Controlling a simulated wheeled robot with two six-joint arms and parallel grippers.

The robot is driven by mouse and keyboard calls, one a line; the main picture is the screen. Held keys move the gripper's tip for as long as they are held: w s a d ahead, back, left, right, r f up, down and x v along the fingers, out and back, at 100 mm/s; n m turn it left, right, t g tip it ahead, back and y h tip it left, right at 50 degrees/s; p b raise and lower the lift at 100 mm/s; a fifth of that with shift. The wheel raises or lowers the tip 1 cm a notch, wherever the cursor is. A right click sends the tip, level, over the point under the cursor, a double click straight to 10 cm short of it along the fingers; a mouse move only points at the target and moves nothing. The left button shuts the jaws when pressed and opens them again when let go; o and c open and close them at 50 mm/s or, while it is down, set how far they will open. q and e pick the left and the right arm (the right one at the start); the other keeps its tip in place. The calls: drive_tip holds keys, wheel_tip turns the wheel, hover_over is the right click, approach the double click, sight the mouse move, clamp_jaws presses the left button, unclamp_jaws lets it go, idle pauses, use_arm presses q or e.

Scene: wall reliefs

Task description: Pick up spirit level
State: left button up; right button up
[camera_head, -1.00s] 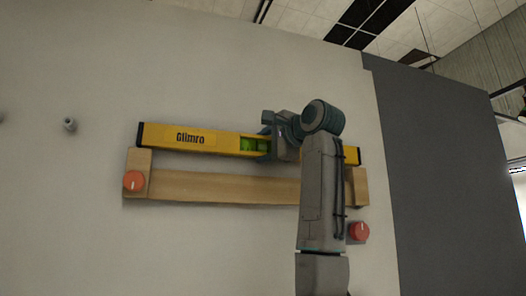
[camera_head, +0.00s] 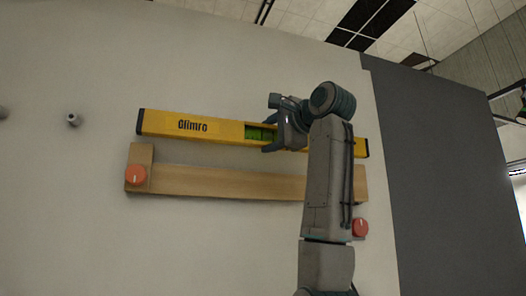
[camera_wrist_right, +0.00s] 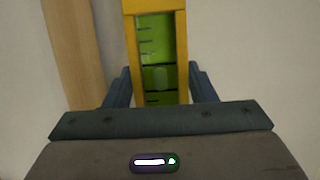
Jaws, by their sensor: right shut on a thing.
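The yellow spirit level (camera_head: 205,127) has a dark label, black end caps and a green vial window. It is held above the wooden wall shelf (camera_head: 225,182), with a gap between them in the head view, and slopes slightly down to the right. My right gripper (camera_head: 270,142) is shut on the level at its green vial. In the right wrist view the level (camera_wrist_right: 181,40) stands between the two fingers (camera_wrist_right: 160,88). My right forearm hides part of the level and the shelf's right part. My left gripper is not in view.
A red-orange knob (camera_head: 136,175) is at the shelf's left end, and another red knob (camera_head: 360,227) is at the lower right. A small grey peg (camera_head: 73,119) sticks out of the wall at left. A dark grey panel (camera_head: 435,180) stands at right.

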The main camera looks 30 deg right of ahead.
drive_tip(key=shift+s+a+f+b, duration=0.1)
drive_tip(key=shift+s+a+b, duration=0.1)
drive_tip(key=shift+s+b, duration=0.55)
drive_tip(key=s+a+b, duration=0.2)
drive_tip(key=s+b, duration=0.1)
drive_tip(key=s, duration=0.6)
